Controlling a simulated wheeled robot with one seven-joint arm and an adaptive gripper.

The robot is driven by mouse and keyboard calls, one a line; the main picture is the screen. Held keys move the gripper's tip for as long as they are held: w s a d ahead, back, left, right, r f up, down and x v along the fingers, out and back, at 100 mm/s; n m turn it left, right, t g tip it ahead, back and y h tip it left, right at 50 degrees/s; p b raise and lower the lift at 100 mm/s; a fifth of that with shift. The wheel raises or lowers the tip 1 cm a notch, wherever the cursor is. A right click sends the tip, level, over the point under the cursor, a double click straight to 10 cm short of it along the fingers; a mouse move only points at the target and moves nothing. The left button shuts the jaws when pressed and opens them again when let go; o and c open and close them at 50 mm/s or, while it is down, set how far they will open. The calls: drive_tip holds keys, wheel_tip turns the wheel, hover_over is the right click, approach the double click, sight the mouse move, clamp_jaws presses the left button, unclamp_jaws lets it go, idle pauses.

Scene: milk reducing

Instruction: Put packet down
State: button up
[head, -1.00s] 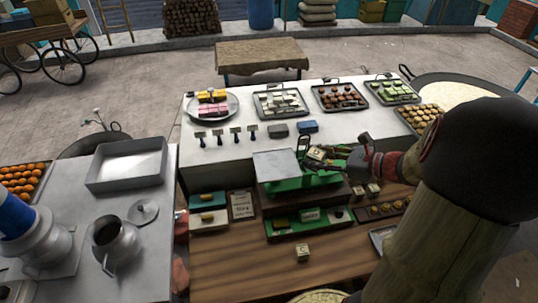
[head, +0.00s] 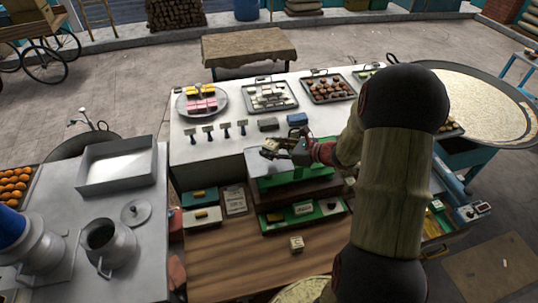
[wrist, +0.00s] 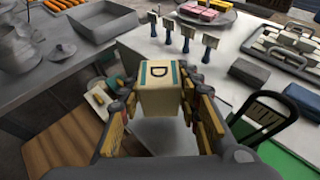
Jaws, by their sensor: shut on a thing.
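The packet is a cream box with a dark letter D and a teal stripe, in the middle of the wrist view (wrist: 160,98). My gripper (wrist: 160,110) is shut on it, one finger on each side. In the head view my gripper (head: 285,150) is above the green scale (head: 292,180) and its grey plate (head: 262,165). The held packet is small and partly hidden there. Its gap above the plate is hard to tell.
Several small labelled stands (head: 225,129), a grey block (head: 268,124) and a blue block (head: 297,119) stand on the white counter behind. A lone cream cube (head: 296,243) sits on the wooden counter in front, with free wood to its left.

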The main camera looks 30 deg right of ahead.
drive_tip(key=f, duration=0.3)
drive_tip(key=shift+w+a+f+p, duration=0.1)
drive_tip(key=shift+w+a+p, duration=0.05)
drive_tip(key=shift+w+p, duration=0.2)
drive_tip(key=shift+f, duration=0.4)
